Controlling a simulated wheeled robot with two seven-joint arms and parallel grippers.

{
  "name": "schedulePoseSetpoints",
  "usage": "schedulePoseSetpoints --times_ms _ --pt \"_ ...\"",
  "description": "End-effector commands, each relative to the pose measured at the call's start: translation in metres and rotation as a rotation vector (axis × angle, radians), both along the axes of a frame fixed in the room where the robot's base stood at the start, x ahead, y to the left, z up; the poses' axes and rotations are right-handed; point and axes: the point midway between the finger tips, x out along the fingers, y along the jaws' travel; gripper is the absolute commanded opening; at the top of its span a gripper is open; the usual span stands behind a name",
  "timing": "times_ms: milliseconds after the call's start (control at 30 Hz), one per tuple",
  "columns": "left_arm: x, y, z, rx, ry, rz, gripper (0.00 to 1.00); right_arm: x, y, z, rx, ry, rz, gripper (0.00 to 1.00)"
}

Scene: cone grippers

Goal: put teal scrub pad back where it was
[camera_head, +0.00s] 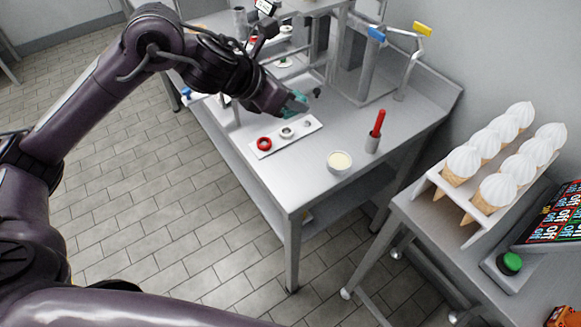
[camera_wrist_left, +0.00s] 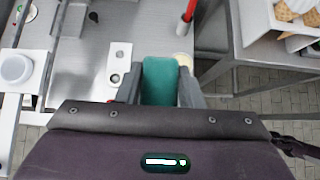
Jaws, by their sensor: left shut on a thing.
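The teal scrub pad (camera_head: 294,103) is in my left gripper (camera_head: 290,106), above the metal table (camera_head: 318,205). In the left wrist view the teal scrub pad (camera_wrist_left: 160,80) sits upright between the two grey fingers of the left gripper (camera_wrist_left: 160,88), which is shut on it. In the head view the gripper hides part of the pad. My right gripper does not show in either view.
On the table are a white strip (camera_head: 268,152) with a red ring (camera_head: 264,143), a cream-filled bowl (camera_head: 339,162) and a grey cup (camera_head: 373,144) holding a red-handled tool (camera_head: 378,122). A rack of cones (camera_head: 498,160) stands right, beside a green button (camera_head: 510,262). The table's front is fairly clear.

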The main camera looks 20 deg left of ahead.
Motion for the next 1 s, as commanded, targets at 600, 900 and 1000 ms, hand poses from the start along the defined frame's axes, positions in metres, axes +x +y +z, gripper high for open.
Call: schedulePoseSetpoints --times_ms 600,900,1000 --pt "-0.001 0.000 -0.143 -0.001 0.007 0.001 0.09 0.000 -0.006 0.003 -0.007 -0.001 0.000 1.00" --pt "-0.001 -0.001 -0.178 -0.002 0.008 0.002 0.09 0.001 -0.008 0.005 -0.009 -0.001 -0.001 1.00" --pt "-0.001 0.000 -0.189 -0.002 0.006 0.002 0.09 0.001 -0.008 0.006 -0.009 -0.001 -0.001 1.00"
